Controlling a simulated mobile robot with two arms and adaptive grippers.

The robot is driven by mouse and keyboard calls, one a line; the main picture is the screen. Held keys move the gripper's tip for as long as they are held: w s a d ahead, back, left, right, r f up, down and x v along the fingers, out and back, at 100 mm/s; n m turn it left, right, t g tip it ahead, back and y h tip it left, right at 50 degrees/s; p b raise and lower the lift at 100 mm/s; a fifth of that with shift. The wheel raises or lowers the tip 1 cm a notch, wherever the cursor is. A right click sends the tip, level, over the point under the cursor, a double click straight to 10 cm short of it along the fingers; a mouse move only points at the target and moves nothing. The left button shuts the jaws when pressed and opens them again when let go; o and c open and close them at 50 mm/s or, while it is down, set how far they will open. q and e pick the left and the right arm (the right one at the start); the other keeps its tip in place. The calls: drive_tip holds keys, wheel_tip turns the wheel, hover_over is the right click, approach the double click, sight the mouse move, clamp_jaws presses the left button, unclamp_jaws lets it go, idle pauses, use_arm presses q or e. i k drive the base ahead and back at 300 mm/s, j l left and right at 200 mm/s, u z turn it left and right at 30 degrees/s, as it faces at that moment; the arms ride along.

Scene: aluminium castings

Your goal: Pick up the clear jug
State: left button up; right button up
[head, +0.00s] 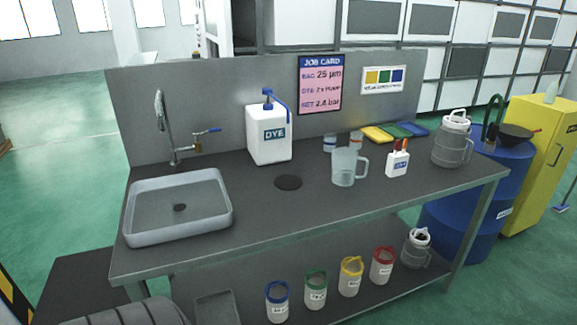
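The clear jug (344,168) stands upright on the dark bench top (240,220), right of the middle. Its handle points to the right. It looks empty. A white bottle with red-orange tips (397,163) stands close to its right, and small pots (330,143) stand behind it. Neither of my grippers is in view.
A sink (135,236) and a tap (160,120) are on the left. A lidded grey canister (453,140) stands at the right. The bench front before the jug is clear.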

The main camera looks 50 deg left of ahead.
sight(344, 160)
drive_tip(key=u, duration=1.25)
